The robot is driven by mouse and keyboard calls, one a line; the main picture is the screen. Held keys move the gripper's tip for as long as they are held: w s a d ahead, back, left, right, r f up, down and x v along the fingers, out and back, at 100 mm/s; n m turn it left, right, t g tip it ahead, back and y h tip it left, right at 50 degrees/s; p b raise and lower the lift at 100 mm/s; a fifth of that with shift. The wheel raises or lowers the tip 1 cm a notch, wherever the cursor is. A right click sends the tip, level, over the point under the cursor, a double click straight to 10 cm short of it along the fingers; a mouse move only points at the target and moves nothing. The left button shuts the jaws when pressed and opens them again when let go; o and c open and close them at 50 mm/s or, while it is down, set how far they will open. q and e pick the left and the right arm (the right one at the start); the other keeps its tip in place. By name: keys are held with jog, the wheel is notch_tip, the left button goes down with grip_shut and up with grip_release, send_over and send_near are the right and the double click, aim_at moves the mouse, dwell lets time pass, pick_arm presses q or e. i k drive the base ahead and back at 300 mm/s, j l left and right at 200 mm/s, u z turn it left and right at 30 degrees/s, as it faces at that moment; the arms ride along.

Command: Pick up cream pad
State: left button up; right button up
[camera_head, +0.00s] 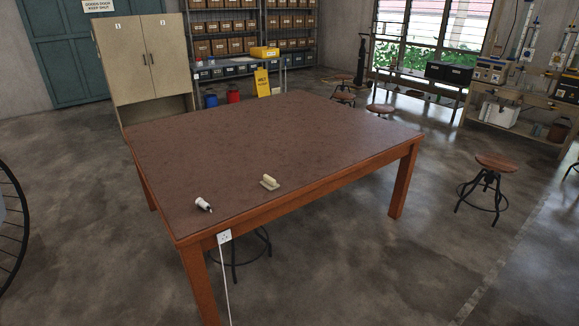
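A small cream object (269,183), which looks like a cream pad with a raised grip on a flat base, lies on the brown top of the wooden table (250,145). Neither of my grippers shows in the head view.
A small white object with dark ends (203,204) lies left of the cream object. A socket box (224,237) with a white cable hangs on the table's front. A stool (489,180) stands on the right, a spoked wheel (12,225) at the left edge. Most of the tabletop is bare.

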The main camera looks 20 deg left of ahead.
aim_at(270, 183)
jog(key=i+u, duration=0.2)
jog(key=i, duration=0.25)
jog(key=i+l+u, duration=0.25)
jog(key=i, duration=0.2)
jog(key=i+l+u, duration=0.2)
jog(key=i, duration=0.25)
